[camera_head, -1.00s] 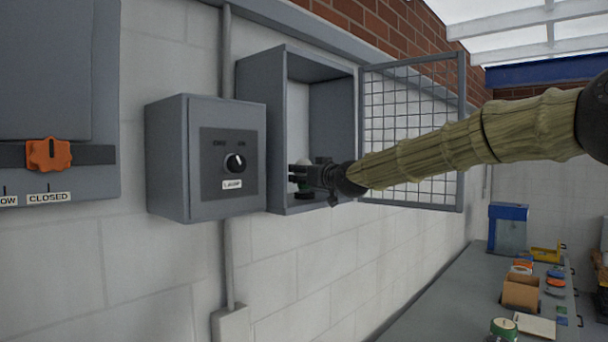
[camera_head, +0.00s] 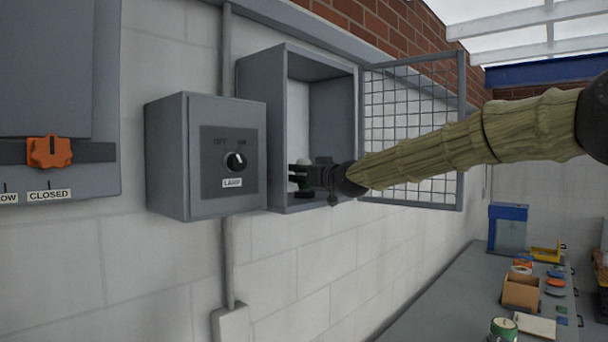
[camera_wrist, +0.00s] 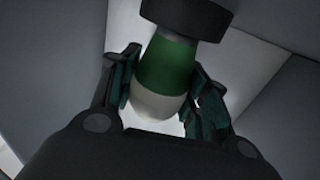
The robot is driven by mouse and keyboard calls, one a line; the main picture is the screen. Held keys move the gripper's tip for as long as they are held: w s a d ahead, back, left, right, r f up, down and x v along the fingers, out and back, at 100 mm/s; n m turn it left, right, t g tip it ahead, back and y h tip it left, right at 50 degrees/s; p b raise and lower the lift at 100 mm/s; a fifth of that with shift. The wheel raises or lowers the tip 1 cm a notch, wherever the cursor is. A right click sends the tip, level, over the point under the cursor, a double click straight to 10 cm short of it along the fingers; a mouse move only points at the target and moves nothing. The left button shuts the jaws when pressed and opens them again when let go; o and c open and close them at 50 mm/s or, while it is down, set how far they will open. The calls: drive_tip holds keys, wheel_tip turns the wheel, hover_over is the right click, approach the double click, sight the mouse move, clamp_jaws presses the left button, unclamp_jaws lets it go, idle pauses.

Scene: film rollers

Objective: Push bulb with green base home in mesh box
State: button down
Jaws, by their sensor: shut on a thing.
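The mesh box (camera_head: 262,140) is a grey wall box with its mesh door (camera_head: 412,130) swung open to the right. The bulb has a white globe (camera_wrist: 155,103) and a green base (camera_wrist: 166,66). The wrist view shows the green base pointing at a black round socket (camera_wrist: 188,14), with a narrow pale band between them. I cannot tell how deep the bulb sits. My gripper (camera_wrist: 163,85) is shut on the bulb, one finger on each side. In the head view my gripper (camera_head: 303,178) is inside the box's lower part, and its fingers partly hide the bulb.
A grey switch box (camera_head: 170,150) with a black knob and a LAMP label is on the wall to the left of the mesh box. The open door stands behind my arm. A bench (camera_head: 440,300) with small items runs along the lower right.

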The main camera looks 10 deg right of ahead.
drive_tip(key=shift+f, duration=0.65)
drive_tip(key=c, duration=1.1)
unclamp_jaws()
drive_tip(key=shift+c, duration=0.2)
drive_tip(key=o, duration=1.1)
drive_tip(key=shift+r, duration=0.35)
drive_tip(key=shift+c, duration=0.2)
drive_tip(key=shift+r, duration=0.2)
drive_tip(key=shift+r+p, duration=1.6)
drive_tip(key=shift+r, duration=1.8)
